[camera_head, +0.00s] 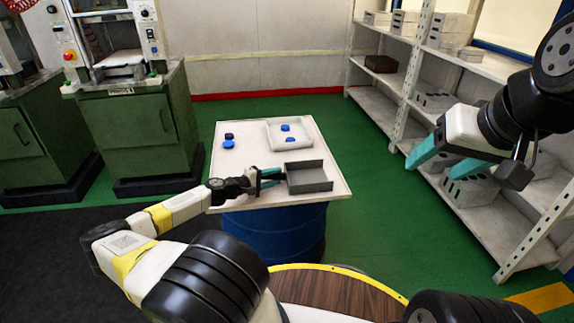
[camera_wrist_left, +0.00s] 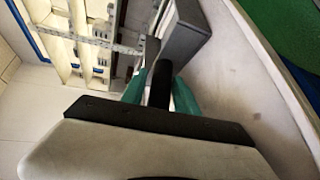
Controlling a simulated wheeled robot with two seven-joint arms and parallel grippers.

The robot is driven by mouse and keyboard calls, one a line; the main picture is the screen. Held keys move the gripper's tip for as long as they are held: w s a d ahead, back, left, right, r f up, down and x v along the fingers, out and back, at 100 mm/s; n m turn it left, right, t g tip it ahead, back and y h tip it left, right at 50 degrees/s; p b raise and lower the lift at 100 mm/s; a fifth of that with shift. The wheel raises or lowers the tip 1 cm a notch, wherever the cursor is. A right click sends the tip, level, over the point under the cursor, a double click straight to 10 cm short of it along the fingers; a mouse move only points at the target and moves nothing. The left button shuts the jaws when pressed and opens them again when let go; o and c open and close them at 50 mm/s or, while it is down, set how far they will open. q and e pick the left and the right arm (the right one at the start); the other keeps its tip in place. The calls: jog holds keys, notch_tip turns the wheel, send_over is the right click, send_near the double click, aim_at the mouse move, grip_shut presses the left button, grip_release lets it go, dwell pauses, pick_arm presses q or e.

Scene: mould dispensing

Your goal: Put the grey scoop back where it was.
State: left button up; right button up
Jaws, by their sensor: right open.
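The grey scoop (camera_head: 309,178) is a shallow open-fronted pan at the right front part of the white tabletop (camera_head: 240,167). It is low over or on the top; I cannot tell if it touches. Its dark handle (camera_wrist_left: 159,80) points left in the head view. My left gripper (camera_head: 270,177) has its teal fingers on both sides of the handle and appears shut on it. In the left wrist view, the scoop's grey pan (camera_wrist_left: 186,35) shows beyond the fingers. My right gripper (camera_head: 445,165) is open and empty, in the air at the right, in front of the shelves.
A white tray (camera_head: 274,137) with blue pieces stands at the back of the tabletop. Blue pieces (camera_head: 228,144) lie left of it. A blue drum (camera_head: 275,230) supports the top. Shelves (camera_head: 403,85) stand right, green machines (camera_head: 140,130) left.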

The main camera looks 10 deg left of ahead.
pick_arm(q)
jog(key=v, duration=1)
jog(key=shift+s+a+r, duration=0.15)
jog(key=shift+s+a, duration=0.1)
jog(key=shift+s, duration=0.2)
jog(key=s+d+r+m+g+y, duration=0.1)
jog(key=s+d+r+m+g, duration=0.1)
jog(key=s+d+m+g, duration=0.4)
jog(key=s+d+r+m+g+y, duration=0.1)
jog(key=s+d+m+g, duration=0.2)
jog(key=d+g, duration=0.3)
jog(key=s+d+r+m+t+y, duration=0.1)
jog(key=s+d+r+t, duration=0.1)
jog(key=s+r, duration=0.4)
jog(key=s+d+r+m+t+y, duration=0.1)
jog(key=s+r, duration=0.5)
jog(key=r, duration=1)
jog(key=s+d+r+m+t+y, duration=0.1)
jog(key=s+d+r+t+y, duration=0.1)
jog(key=s+r, duration=0.5)
notch_tip(320, 180, up, 5)
jog(key=shift+d+f+t+y, duration=0.15)
jog(key=shift+d+t+y, duration=0.25)
jog(key=shift+t+y, duration=0.15)
jog(key=shift+s, duration=0.1)
